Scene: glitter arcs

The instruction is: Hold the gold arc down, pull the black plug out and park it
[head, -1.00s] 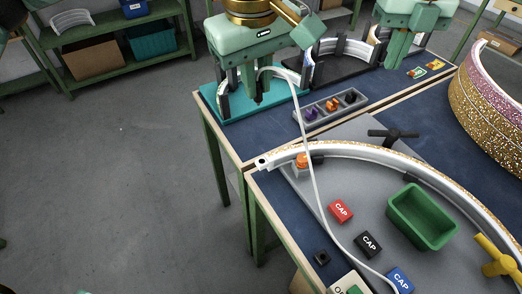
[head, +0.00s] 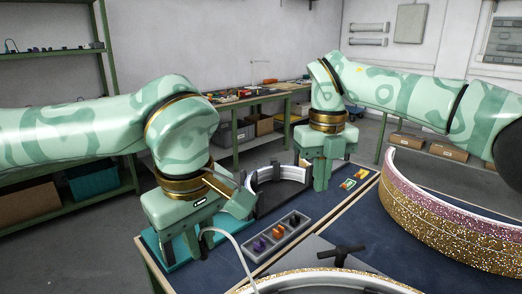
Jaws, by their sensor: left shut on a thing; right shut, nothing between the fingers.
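My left gripper (head: 180,252) points down over the teal stand (head: 152,240) at the table's near left corner. It is shut at the end of the white cable (head: 222,234), where the black plug was seen earlier; the fingers hide the plug now. My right gripper (head: 322,185) is shut and empty, pointing down just right of the black stand (head: 268,202). A pale arc with gold glitter (head: 330,274) curves along the bottom edge, mostly cut off. A grey tray (head: 270,244) holds a purple piece (head: 259,245), an orange piece (head: 278,231) and a black piece (head: 295,219).
A white arc (head: 280,173) stands in the black stand. Orange and green tags (head: 353,179) lie right of my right gripper. A tall purple-to-gold glitter arc (head: 440,225) fills the right. A black T-handle (head: 342,252) stands near the front. Blue tabletop (head: 375,230) is bare mid-right.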

